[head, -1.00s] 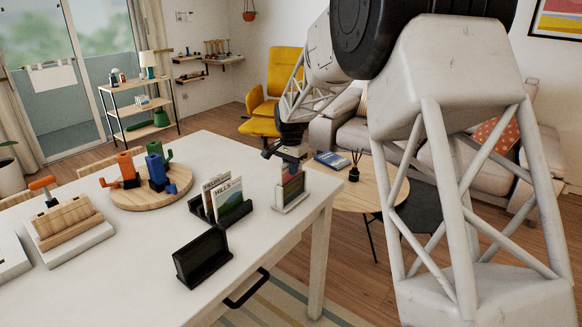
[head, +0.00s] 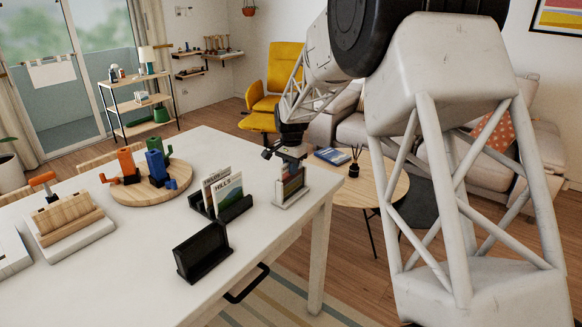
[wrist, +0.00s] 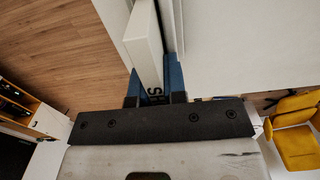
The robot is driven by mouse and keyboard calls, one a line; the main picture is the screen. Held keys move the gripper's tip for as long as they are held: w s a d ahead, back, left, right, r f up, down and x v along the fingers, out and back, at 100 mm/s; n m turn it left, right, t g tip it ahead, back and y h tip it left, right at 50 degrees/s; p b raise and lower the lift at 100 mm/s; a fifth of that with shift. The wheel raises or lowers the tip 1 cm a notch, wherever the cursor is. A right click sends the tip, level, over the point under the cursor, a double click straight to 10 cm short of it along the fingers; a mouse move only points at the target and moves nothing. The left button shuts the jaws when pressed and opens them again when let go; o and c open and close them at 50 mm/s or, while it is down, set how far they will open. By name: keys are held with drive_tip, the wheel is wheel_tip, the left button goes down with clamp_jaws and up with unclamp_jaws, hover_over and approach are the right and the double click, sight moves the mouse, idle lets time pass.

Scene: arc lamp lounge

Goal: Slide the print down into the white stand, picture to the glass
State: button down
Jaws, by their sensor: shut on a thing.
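The print (head: 292,186) is a coloured card, upright at the white stand (head: 287,205) near the table's right end. My gripper (head: 288,160) is above the stand, pointing down, shut on the print's upper part.
A black holder with cards (head: 228,192) stands left of the white stand, and an empty-looking black holder (head: 202,252) is nearer. A round wooden board (head: 150,190) with coloured pieces and a wooden block (head: 68,217) are farther left. The table's right edge is close to the stand.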

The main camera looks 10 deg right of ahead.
drive_tip(key=c, duration=1.1)
unclamp_jaws()
drive_tip(key=shift+r, duration=0.1)
drive_tip(key=shift+r, duration=3.8)
drive_tip(key=shift+s, duration=0.1)
